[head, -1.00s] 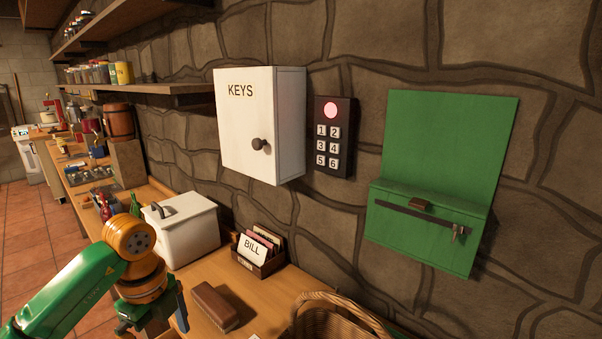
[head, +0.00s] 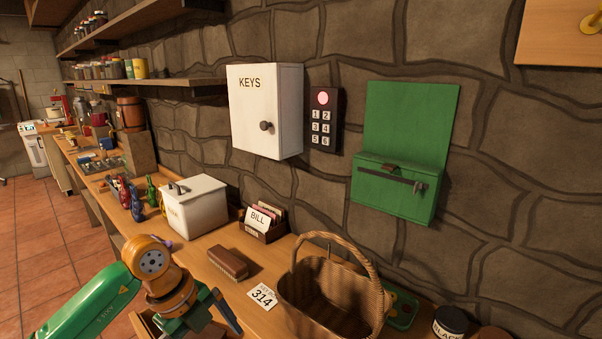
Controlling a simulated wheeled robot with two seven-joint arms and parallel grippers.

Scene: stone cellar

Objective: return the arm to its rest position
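My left arm comes in from the lower left, with a green forearm and an orange wrist. My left gripper (head: 205,318) is at the bottom of the head view, over the front edge of the wooden workbench, left of the number card. One dark finger points down to the right. The other finger is not clear, so I cannot tell whether it is open or shut. I see nothing held in it. My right arm and gripper are not in view.
On the workbench (head: 205,252) are a brush (head: 228,262), a card marked 314 (head: 262,299), a wicker basket (head: 330,295), a BILL box (head: 263,228) and a white lidded box (head: 195,206). A KEYS cabinet (head: 262,110), keypad (head: 322,120) and green wall box (head: 400,180) hang above.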

